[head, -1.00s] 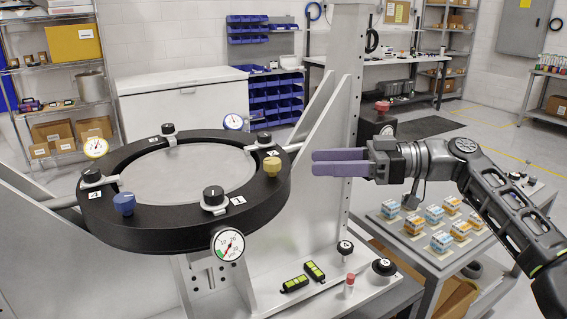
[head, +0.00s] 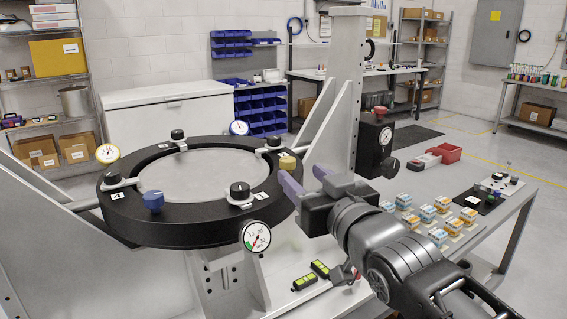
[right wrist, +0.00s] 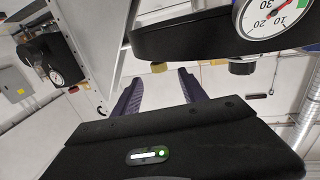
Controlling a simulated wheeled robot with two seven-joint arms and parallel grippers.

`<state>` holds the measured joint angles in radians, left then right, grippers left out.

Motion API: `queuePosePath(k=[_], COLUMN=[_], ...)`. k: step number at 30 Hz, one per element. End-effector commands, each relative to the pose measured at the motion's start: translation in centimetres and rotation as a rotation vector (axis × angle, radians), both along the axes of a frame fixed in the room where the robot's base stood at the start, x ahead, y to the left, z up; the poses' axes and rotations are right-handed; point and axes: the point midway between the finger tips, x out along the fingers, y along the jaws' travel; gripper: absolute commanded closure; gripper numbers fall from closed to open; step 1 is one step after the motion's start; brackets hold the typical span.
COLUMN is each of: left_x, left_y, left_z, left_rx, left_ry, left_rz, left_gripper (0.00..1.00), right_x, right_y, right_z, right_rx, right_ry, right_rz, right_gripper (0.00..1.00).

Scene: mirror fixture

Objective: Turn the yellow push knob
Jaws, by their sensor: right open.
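The yellow push knob (head: 287,163) stands on the right side of the black ring (head: 185,233) of the mirror fixture. My right gripper (head: 301,173) is open, its two purple fingers pointing at the ring's right edge. In the head view its left fingertip is close to the knob; I cannot tell whether they touch. In the right wrist view the gripper (right wrist: 158,76) is open and empty, with the yellow knob (right wrist: 158,67) showing beyond and between the fingertips. My left gripper is not in view.
A slanted grey support (head: 330,125) rises behind my right gripper. Small boxes (head: 428,213) stand on the bench at right.

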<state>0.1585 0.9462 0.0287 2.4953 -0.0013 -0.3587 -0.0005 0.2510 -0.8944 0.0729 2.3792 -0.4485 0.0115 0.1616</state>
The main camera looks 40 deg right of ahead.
Motion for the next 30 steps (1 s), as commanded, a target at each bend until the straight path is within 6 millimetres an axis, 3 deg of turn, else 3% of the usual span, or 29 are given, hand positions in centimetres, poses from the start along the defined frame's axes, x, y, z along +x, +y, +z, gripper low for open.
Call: queuePosePath(k=[11,24,30], left_x=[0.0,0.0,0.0], left_y=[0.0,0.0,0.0], left_z=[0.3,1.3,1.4], left_rx=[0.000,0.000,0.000], left_ry=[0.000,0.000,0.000], left_rz=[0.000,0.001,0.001], left_gripper=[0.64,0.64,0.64], right_x=[1.0,6.9,7.6], right_y=[-0.3,-1.6,-1.8], right_z=[0.1,0.1,0.1], right_rx=[0.000,0.001,0.002], right_ry=[0.002,0.003,-0.001], right_rz=[0.000,-0.001,0.000], right_gripper=[0.50,0.50,0.50])
